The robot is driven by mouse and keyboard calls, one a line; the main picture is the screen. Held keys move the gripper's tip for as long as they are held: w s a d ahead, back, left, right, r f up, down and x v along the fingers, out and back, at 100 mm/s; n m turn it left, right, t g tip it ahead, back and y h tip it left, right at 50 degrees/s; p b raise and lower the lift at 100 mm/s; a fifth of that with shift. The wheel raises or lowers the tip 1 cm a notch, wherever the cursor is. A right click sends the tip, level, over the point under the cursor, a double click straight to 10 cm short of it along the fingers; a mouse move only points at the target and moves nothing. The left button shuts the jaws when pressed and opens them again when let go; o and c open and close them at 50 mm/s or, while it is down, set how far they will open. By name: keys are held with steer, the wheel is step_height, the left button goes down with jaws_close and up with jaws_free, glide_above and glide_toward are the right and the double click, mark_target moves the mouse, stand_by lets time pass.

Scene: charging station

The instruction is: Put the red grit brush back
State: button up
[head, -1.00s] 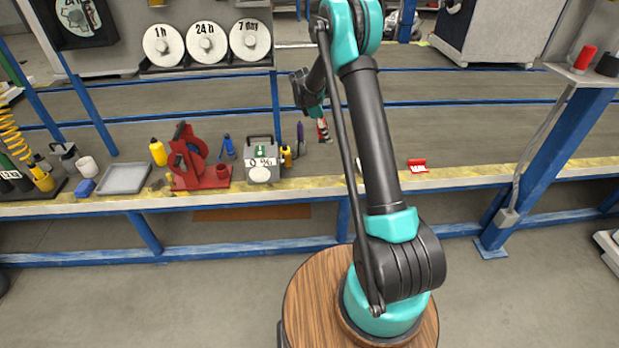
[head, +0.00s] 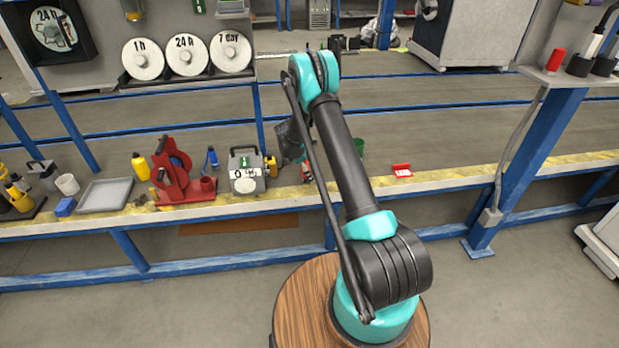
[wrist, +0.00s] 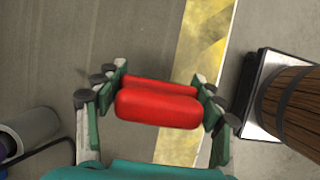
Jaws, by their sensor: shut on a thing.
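The red grit brush shows in the wrist view as a smooth red rounded piece (wrist: 158,106), gripped from both sides between the fingers of my gripper (wrist: 155,98). The rest of the brush is hidden there. In the head view my gripper (head: 303,165) is low over the bench edge, just right of the grey box with a dial, and partly hidden behind my arm. A small patch of red (head: 307,173) shows at its fingers. I cannot tell whether the brush touches the bench.
On the bench stand a grey dial box (head: 246,172), a red stand with a cup (head: 172,178), a yellow bottle (head: 141,166) and a grey tray (head: 105,196). A green item (head: 359,148) and a red block (head: 402,171) are right of my arm. A red cylinder (head: 555,61) stands on the right shelf.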

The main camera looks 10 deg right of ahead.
steer(key=shift+f, duration=1.15)
steer(key=shift+f, duration=0.1)
steer(key=o, duration=1.5)
steer(key=shift+c, duration=0.2)
